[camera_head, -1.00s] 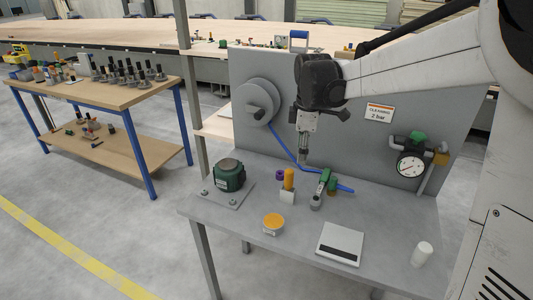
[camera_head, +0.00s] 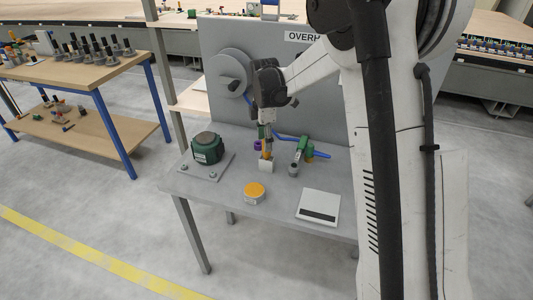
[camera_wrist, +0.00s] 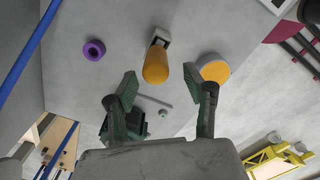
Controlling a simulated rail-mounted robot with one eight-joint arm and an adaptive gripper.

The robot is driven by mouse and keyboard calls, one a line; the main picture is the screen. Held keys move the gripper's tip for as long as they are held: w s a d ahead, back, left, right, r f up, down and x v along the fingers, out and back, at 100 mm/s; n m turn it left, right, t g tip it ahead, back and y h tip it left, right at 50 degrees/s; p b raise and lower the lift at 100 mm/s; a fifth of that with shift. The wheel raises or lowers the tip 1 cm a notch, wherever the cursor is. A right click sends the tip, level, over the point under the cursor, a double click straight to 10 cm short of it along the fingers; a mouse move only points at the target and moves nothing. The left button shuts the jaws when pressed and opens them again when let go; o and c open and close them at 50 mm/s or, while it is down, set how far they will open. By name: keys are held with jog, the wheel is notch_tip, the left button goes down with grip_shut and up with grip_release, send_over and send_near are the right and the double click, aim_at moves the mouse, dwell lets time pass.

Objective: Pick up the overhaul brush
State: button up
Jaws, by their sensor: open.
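The likely overhaul brush is the piece with an orange handle (camera_head: 266,156) on a pale block, standing upright on the grey bench. In the wrist view its rounded orange handle (camera_wrist: 155,66) points toward the camera, with the pale block behind it. My gripper (camera_head: 266,140) is directly over it, close to the handle top. In the wrist view my gripper (camera_wrist: 161,88) is open, its two fingers spread either side of the handle's line. The handle is just beyond the fingertips in the picture; I cannot tell whether it is between them.
A purple ring (camera_head: 258,146) stands close behind the handle. An orange-lidded tin (camera_head: 254,190) is in front, a flat grey-white device (camera_head: 319,206) right of it. A green housing (camera_head: 207,148) is left, a green-handled tool (camera_head: 302,148) right. A grey upright panel (camera_head: 290,78) backs the bench.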

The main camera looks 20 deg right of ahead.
aim_at(267, 155)
jog(key=shift+w+d+f, duration=0.1)
jog(key=shift+d+f, duration=0.05)
jog(key=shift+f, duration=1.35)
jog(key=shift+w+d+f, duration=0.1)
jog(key=shift+d+f, duration=0.05)
jog(key=shift+f, duration=1.35)
grip_shut()
